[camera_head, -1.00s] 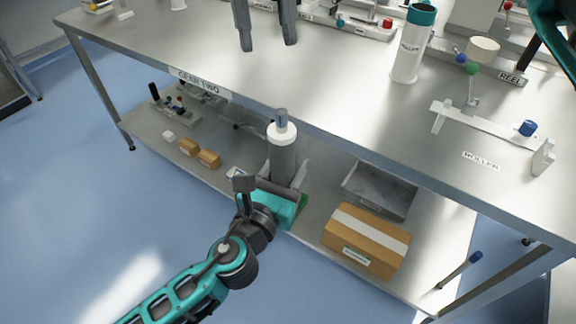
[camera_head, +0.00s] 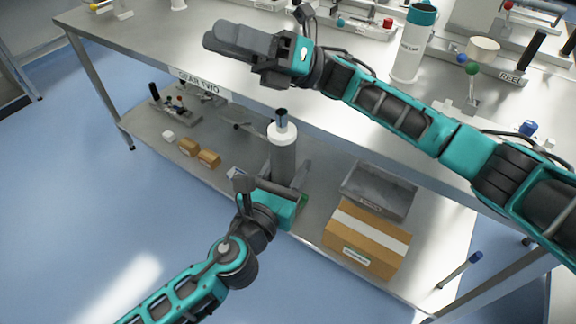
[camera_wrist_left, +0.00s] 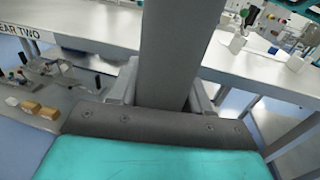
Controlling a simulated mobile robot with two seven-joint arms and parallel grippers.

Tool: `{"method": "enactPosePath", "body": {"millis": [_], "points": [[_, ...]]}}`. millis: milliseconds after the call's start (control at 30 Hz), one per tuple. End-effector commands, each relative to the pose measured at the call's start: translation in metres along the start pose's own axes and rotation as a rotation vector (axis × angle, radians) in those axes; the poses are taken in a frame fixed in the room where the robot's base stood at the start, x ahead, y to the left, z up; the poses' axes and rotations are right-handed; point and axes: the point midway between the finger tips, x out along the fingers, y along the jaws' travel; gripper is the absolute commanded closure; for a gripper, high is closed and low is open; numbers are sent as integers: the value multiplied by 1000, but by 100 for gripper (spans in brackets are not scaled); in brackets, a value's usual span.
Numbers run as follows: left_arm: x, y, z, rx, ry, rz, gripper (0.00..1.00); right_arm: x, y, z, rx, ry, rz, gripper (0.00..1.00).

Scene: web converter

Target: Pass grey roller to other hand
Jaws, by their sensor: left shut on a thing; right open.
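The grey roller (camera_head: 284,155) stands about upright, with a white collar and a dark-blue tip at its top. My left gripper (camera_head: 282,183) is shut on its lower part and holds it in front of the table's front edge. In the left wrist view the roller (camera_wrist_left: 178,50) rises as a wide grey shaft between the fingers, its top out of frame. My right gripper (camera_head: 228,38) reaches in from the right above the table, fingers pointing left. It is open, empty and apart from the roller, higher and to its left in the head view.
The metal table (camera_head: 150,45) has a lower shelf with a cardboard box (camera_head: 367,240), a grey bin (camera_head: 378,190) and small brown boxes (camera_head: 208,158). A white cylinder with a teal top (camera_head: 411,45) stands on the table at right. The floor at left is clear.

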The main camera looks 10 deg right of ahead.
Motion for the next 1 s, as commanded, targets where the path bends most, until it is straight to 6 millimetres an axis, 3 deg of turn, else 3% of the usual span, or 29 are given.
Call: {"method": "enactPosePath", "body": {"millis": [33,67,167,267,433,567,633,800,1000], "points": [[0,0,1,0,-2,0,94,-26,-7,6,151,-139,-47,52],[0,0,1,0,-2,0,94,-38,-11,9,230,-214,-65,52],[0,0,1,0,-2,0,94,-55,-21,0,314,-388,-96,52],[0,0,1,0,-2,0,94,-87,-31,-10,416,-569,-149,52],[0,0,1,0,-2,0,94,-155,-43,-38,586,-869,-257,52],[0,0,1,0,-2,0,94,-214,-45,-73,701,-1086,-361,52],[0,0,1,0,-2,0,94,-246,-41,-94,759,-1195,-419,52],[0,0,1,0,-2,0,94,-276,-46,-182,1183,-1486,-453,52],[0,0,1,0,-2,0,94,-311,-26,-273,1522,-1862,-449,52]]}}
